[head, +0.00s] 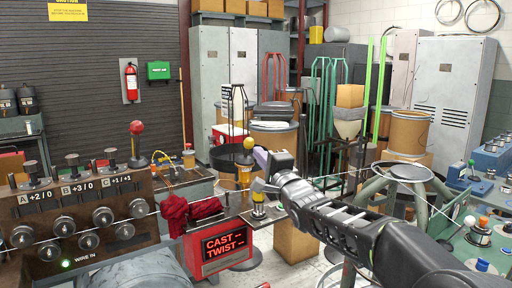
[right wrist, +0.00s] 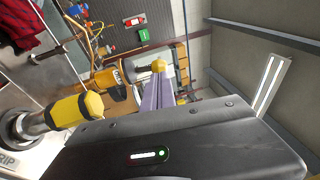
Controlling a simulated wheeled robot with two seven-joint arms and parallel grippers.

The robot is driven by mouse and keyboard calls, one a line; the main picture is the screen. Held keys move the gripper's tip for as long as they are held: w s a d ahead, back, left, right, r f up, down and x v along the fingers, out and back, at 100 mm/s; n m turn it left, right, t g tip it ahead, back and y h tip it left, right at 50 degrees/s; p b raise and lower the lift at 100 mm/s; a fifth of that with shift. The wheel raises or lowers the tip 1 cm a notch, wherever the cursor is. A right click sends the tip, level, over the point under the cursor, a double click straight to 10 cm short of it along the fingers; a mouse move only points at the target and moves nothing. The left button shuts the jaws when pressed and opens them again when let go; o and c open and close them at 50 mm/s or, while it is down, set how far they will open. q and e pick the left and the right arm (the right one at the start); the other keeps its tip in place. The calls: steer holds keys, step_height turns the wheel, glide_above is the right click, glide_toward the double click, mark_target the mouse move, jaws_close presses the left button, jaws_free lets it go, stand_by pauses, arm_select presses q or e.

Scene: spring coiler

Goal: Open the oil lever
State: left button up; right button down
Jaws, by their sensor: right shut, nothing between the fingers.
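A round yellow knob (head: 249,144) stands up behind the red box in the head view; I take it for the oil lever's knob, though no label on it is readable. It also shows at the tips of my fingers in the right wrist view (right wrist: 158,66). My right gripper (head: 262,158) is shut and empty, its pale lavender fingers (right wrist: 160,95) pointing at the knob; whether they touch it I cannot tell. A yellow-and-black fitting (head: 258,197) stands below the gripper, and shows large in the right wrist view (right wrist: 68,112). My left gripper is not in view.
A control panel (head: 75,218) with several knobs and a red-balled lever (head: 136,128) are at the left.

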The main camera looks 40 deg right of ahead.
mark_target(252, 144)
steer(key=shift+x, duration=1.55)
steer(key=shift+p, duration=0.3)
steer(key=shift+r+p, duration=0.15)
steer(key=shift+p, duration=0.2)
steer(key=shift+w+d+r+n+g+y+p, duration=0.1)
steer(key=shift+w+r+g+p, duration=0.7)
steer(key=shift+p, duration=1.85)
steer(key=shift+w+a+r+n+g+y+p, duration=0.1)
steer(key=shift+w+r+g+p, duration=0.2)
steer(key=shift+w+p, duration=1.65)
steer(key=shift+w+d+r+n+g+y+p, duration=0.15)
steer(key=shift+r+g+p, duration=0.4)
steer(key=shift+p, duration=2.8)
steer(key=shift+w, duration=0.15)
